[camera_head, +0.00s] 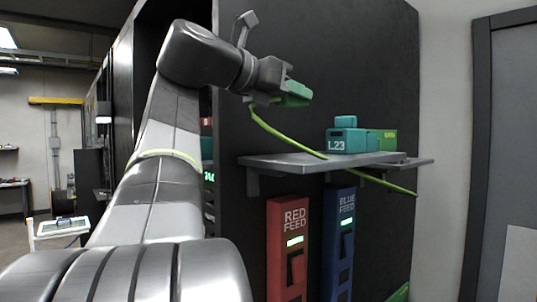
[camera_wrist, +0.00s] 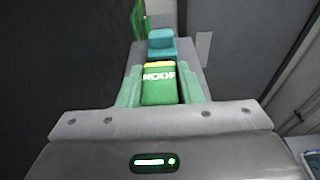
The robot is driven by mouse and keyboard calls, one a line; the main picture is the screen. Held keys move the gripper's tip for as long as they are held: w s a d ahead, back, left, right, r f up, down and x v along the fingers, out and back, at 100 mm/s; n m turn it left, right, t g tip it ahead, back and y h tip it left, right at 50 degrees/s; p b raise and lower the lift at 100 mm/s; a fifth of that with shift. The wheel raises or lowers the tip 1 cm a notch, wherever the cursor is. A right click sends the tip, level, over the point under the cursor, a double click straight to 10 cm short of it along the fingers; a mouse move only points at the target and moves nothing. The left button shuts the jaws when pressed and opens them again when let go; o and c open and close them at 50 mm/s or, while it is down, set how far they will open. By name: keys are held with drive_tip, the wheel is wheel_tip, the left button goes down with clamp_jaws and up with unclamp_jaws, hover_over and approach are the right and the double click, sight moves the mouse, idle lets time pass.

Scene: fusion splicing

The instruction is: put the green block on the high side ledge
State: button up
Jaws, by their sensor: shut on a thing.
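In the wrist view the block sits between two green fingers. There the held block is hard to tell from the green fingers. The ledge also shows in the wrist view beyond the block (camera_wrist: 189,50).
A thin green cable (camera_head: 285,140) slopes down rightward across the ledge. Red (camera_head: 287,250) and blue (camera_head: 339,250) feed units are below. The ledge's left part looks clear.

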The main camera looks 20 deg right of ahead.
drive_tip(key=shift+d+f, duration=0.2)
drive_tip(key=b, duration=0.1)
hover_over(291, 158)
drive_tip(key=f, duration=0.4)
drive_tip(key=shift+s+a+f, duration=0.15)
drive_tip(key=shift+s+f, duration=0.1)
drive_tip(key=shift+f, duration=2.3)
drive_tip(key=shift+f+b, duration=0.15)
drive_tip(key=shift+b, duration=0.15)
drive_tip(key=o, duration=1)
drive_tip(key=shift+r, duration=0.2)
drive_tip(key=shift+b+v, duration=0.8)
drive_tip(key=shift+v, duration=5.2)
